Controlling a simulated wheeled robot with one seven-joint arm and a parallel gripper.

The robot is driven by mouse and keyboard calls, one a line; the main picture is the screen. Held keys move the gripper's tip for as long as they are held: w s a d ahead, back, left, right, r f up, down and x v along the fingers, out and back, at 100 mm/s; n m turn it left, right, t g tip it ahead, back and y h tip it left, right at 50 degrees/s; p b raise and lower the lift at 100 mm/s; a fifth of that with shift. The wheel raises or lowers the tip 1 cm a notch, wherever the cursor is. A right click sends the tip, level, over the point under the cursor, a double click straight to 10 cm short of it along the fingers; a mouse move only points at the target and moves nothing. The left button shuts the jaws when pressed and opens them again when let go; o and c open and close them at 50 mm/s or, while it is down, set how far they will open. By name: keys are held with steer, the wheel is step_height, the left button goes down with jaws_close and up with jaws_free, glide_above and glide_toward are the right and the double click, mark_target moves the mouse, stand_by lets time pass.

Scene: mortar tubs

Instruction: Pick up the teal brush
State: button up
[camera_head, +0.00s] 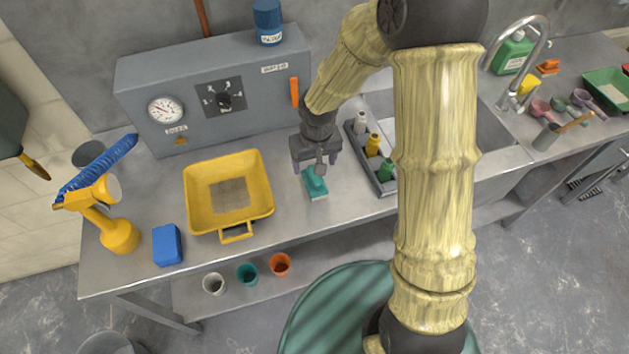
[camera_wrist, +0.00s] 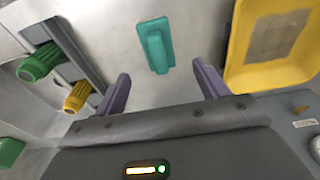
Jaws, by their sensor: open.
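The teal brush (camera_head: 316,184) lies on the grey metal counter, between the yellow tray and the dark rack. In the wrist view the teal brush (camera_wrist: 156,46) shows whole, ahead of the two purple fingers and roughly between their lines. My gripper (camera_head: 316,167) is over the far end of the brush in the head view and partly hides it. In the wrist view my gripper (camera_wrist: 160,88) is open and empty, with its fingers spread apart. The exact height above the brush is hard to tell.
A yellow tray (camera_head: 199,209) stands to the left and a dark rack (camera_head: 386,186) with several bottles to the right. A grey gauge box (camera_head: 215,130) stands behind. The sink (camera_head: 475,125) is right.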

mark_target(313, 175)
steer(key=f, duration=0.4)
steer(key=shift+w+a+f, duration=0.1)
steer(key=shift+w, duration=0.25)
steer(key=shift+s, duration=0.15)
steer(key=shift+w+f+p, duration=0.2)
steer(key=shift+f, duration=1.1)
steer(key=shift+w+f+p, duration=0.2)
steer(key=shift+f, duration=1.05)
steer(key=c, duration=1.2)
step_height(313, 175, up, 10)
steer(key=shift+r, duration=0.1)
